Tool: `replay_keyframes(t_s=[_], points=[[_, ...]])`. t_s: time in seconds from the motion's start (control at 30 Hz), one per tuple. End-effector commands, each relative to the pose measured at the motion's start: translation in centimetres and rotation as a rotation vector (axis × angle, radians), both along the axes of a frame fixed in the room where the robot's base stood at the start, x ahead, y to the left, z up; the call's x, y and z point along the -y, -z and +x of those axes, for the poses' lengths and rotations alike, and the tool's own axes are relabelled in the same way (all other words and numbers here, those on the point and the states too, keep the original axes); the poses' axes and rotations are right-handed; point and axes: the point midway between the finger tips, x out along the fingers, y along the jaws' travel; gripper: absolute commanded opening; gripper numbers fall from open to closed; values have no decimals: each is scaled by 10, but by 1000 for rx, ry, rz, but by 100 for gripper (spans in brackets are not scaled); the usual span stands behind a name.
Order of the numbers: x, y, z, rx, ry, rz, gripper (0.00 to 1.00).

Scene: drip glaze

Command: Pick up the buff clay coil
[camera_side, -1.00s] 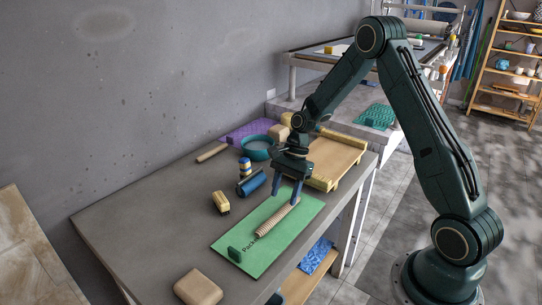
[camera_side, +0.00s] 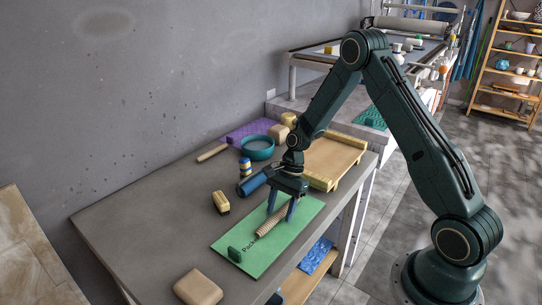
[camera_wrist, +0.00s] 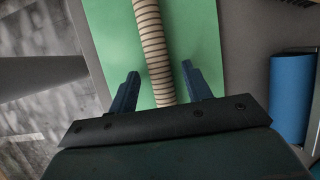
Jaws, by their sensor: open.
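The buff clay coil (camera_side: 271,222), a ribbed beige rod, lies on a green mat (camera_side: 308,208) near the front of the table. My gripper (camera_side: 281,208) is open over the coil's far end. In the wrist view, the coil (camera_wrist: 153,48) runs from the top edge down between the two blue fingers of my gripper (camera_wrist: 160,80). The fingers stand apart on either side of it, with green mat (camera_wrist: 203,40) showing in the gaps. The coil's near end is hidden behind the gripper body.
A dark green block (camera_side: 234,254) stands on the mat by the coil's other end. A wooden board (camera_side: 331,160) is behind. A beige block (camera_side: 198,287) sits at the front.

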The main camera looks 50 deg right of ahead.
Motion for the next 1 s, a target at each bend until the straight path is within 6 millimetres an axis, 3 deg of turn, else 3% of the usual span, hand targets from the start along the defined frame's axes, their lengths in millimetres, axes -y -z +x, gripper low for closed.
replay_keyframes(t_s=[0.2, 0.47, 1.0], points=[[0, 0, 0, 0, 0, 0, 49], [0, 0, 0, 0, 0, 0, 0], [0, -12, 0, 1, -1, 1, 0]])
